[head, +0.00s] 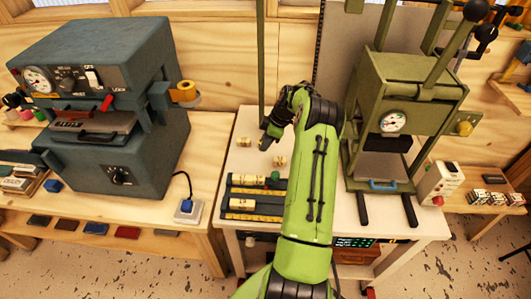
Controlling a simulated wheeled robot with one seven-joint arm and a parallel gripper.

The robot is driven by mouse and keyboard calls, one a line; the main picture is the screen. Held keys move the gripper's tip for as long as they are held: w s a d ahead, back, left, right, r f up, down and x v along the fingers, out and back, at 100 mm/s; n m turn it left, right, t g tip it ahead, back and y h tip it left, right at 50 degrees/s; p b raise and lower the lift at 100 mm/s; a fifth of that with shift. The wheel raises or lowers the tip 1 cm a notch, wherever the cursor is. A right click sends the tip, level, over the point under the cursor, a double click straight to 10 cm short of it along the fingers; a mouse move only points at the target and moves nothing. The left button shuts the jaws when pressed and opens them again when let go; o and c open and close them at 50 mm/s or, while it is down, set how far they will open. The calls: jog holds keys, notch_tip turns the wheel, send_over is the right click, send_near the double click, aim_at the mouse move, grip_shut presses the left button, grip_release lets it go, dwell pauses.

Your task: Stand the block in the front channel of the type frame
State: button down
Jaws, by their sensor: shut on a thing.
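My gripper (268,136) shows dark at the end of my green arm, above the pale table behind the type frame. It is shut on the block, which is too small and covered to make out between the jaws. The type frame (226,198) is black, with yellow ruler-like strips, and lies on the table left of my arm. Its rear channel holds cream pieces (247,180) and a small green piece near my arm. A cream piece (240,203) lies in the front channel at left. My arm hides the frame's right end.
Two small cream-and-gold rolls (243,142) (279,160) lie on the table near my gripper. A green press (405,90) stands right, a blue-grey machine (100,110) left. A white socket box (189,211) sits left of the frame. Bare table (236,160) shows behind the frame.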

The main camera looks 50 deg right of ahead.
jog(key=shift+r, duration=0.95)
jog(key=w+a+f+m+h, duration=0.1)
jog(key=w+a+f+m, duration=0.15)
jog(key=a, duration=0.75)
jog(key=w+a+f+m, duration=0.2)
jog(key=w+a+f, duration=0.2)
jog(key=a, duration=0.5)
jog(key=s+a+m+h, duration=0.1)
jog(key=s+a, duration=0.3)
jog(key=a, duration=0.4)
jog(key=s+a+f+m+t, duration=0.1)
jog(key=s+a, duration=0.3)
jog(key=a, duration=0.4)
jog(key=shift+a+f+m+h, duration=0.3)
jog(key=shift+m+h, duration=0.1)
jog(key=shift+m, duration=0.25)
